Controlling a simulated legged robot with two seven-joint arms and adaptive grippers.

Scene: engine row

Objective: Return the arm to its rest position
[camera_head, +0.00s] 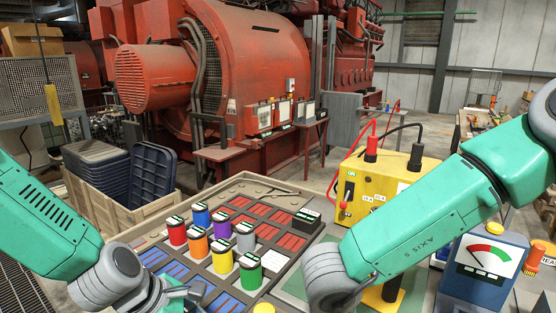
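My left arm comes in from the left, and its gripper (182,292) shows only partly at the bottom edge, near the front left corner of the tray with coloured cylinders. Its fingertips are not clear, so I cannot tell whether it is open or shut. My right arm reaches in from the right over the bench, bent down beside the yellow box. Its grey wrist shows at the bottom middle, and its gripper is out of view below the picture.
A tray (283,190) holds several coloured cylinders, including a red one (177,234) and a green one (250,277). A yellow box (372,187) with red and black plugs stands right of it. A blue meter (476,284) is at right. Blue crates (152,171) sit behind left.

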